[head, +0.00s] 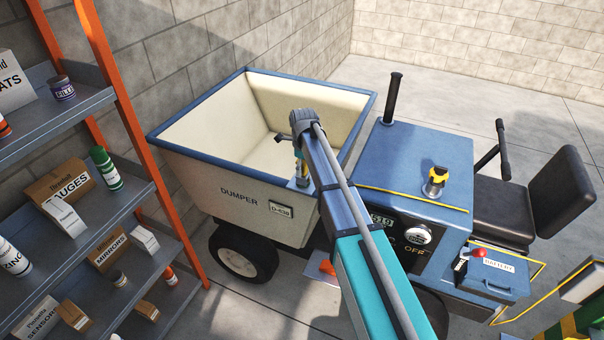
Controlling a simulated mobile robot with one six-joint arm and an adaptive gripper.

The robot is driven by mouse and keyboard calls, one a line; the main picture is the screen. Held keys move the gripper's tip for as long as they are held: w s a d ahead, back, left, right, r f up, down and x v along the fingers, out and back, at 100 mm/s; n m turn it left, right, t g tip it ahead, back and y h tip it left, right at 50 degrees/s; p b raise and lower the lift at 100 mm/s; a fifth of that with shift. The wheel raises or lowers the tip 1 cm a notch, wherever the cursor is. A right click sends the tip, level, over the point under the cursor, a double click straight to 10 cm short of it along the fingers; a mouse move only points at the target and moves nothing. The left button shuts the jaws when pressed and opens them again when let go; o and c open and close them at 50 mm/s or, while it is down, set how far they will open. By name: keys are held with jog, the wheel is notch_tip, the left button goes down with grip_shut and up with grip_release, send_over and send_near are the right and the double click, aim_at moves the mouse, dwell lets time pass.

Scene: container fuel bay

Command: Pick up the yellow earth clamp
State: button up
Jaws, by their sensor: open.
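A small yellow-and-black piece (438,174), which looks like the yellow earth clamp, sits at the top of a short silver neck (433,189) on the blue engine cover (410,160). I cannot tell whether it is clipped on or resting there. My arm reaches up through the middle of the head view, and its end is over the dumper's skip (235,178). My gripper (283,138) is open, left of the clamp and well apart from it. Most of it is hidden behind the end of my arm; only a small dark part shows against the skip.
A black exhaust pipe (392,98) stands on the engine cover. A black seat (545,195) and lever (500,140) are to its right. A blue battery box (493,285) is below. Orange-framed shelves (135,120) with boxes and cans fill the left. Concrete floor (450,90) is clear behind.

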dwell(0.4)
grip_shut()
